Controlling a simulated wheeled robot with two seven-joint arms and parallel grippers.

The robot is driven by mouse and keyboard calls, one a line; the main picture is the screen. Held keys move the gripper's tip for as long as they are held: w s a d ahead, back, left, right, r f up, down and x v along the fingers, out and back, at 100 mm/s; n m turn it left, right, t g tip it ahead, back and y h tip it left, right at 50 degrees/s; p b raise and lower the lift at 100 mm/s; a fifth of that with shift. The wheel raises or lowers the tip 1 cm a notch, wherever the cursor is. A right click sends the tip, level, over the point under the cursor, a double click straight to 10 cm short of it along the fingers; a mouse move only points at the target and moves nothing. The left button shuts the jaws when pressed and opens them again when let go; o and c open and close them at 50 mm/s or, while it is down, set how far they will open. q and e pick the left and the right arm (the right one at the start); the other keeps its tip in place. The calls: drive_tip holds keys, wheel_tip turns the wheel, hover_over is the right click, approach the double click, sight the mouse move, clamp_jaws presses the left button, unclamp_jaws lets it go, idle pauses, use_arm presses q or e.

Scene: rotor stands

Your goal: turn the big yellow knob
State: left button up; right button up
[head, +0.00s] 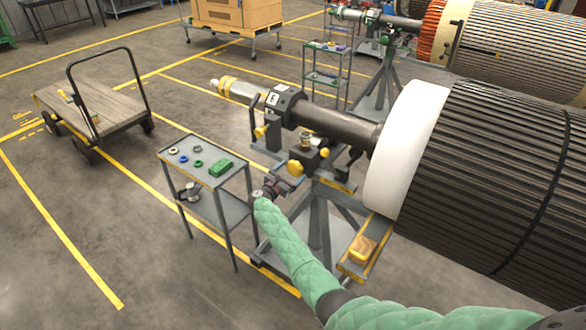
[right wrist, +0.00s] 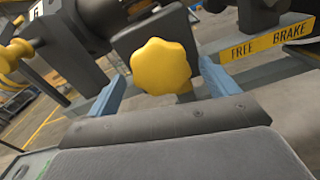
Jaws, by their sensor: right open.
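The big yellow knob (head: 295,167) is on the dark block of the rotor stand, below the shaft. In the right wrist view the lobed knob (right wrist: 161,66) is large and near the middle. My right gripper (head: 282,183) is open just in front of it. Its two blue fingers stand left and right of the knob, with gaps visible on both sides. I cannot tell how far the fingertips reach along it. My left gripper is not in view.
A FREE/BRAKE label (right wrist: 268,42) is right of the big knob. A grey tool cart (head: 207,146) stands left of my right gripper. The large rotor (head: 490,190) fills the right side.

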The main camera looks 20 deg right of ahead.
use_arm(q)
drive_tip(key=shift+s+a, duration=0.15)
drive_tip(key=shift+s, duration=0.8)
use_arm(e)
drive_tip(key=shift+x, duration=0.85)
